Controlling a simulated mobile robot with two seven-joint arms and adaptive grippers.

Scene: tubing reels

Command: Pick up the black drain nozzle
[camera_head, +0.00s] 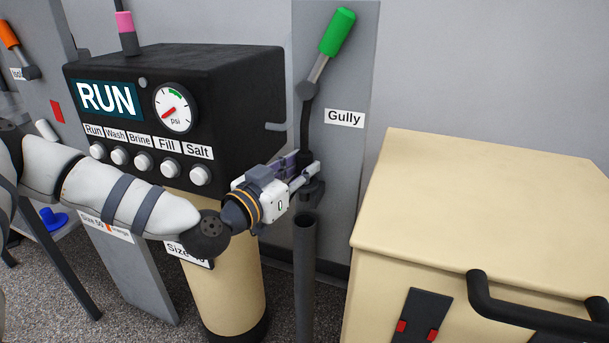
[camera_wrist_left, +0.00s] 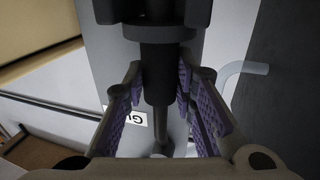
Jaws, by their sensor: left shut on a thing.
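The black drain nozzle (camera_head: 313,191) is at the Gully panel, below the green-handled lever (camera_head: 338,32) and just above the open top of an upright grey pipe (camera_head: 304,260). My left gripper (camera_head: 306,169) reaches it from the left and is shut on it. In the left wrist view the nozzle (camera_wrist_left: 158,75) is a dark stepped cylinder between my purple-padded fingers (camera_wrist_left: 160,100). The fingers cover part of the nozzle in the head view, so I cannot tell whether it is apart from the panel's fitting. My right gripper is not in view.
A black control box (camera_head: 235,80) with a RUN display, gauge and several knobs stands close behind my left arm. A beige tank (camera_head: 225,285) is below it. A large beige cabinet (camera_head: 480,200) with a black handle stands at right. The grey Gully panel (camera_head: 350,75) is behind the nozzle.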

